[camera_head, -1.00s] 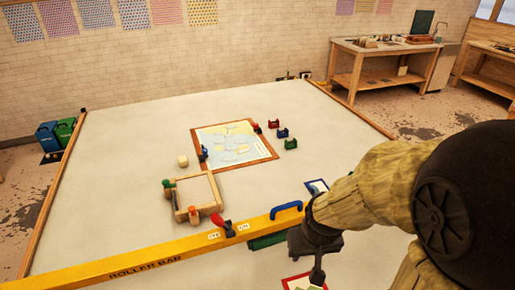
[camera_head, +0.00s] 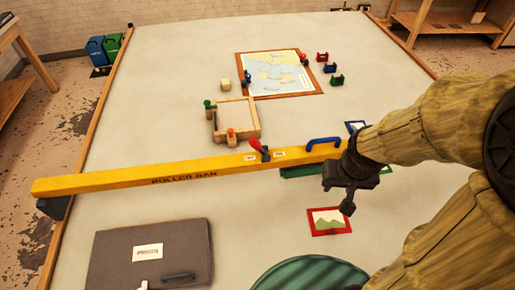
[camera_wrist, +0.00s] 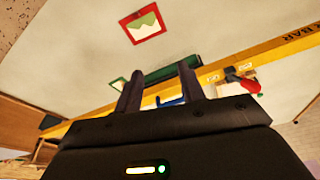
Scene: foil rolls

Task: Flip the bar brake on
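The bar brake is a small lever with a red handle (camera_head: 257,146) on the yellow roller bar (camera_head: 120,180). Its handle leans left, and a small white label sits on each side; their text is too small to read. The red handle also shows right of my fingers in the wrist view (camera_wrist: 236,75). My gripper (camera_head: 347,208) is right of the brake, near the bar's blue handle (camera_head: 324,143), and apart from the brake. In the wrist view its two fingers (camera_wrist: 161,70) stand apart with nothing held between them.
A red-framed picture (camera_head: 329,221) lies below my gripper. A grey prints folder (camera_head: 150,255) and a round green object (camera_head: 310,277) are at the front. Beyond the bar are a wooden frame (camera_head: 255,118) with clamps and a framed map (camera_head: 280,92).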

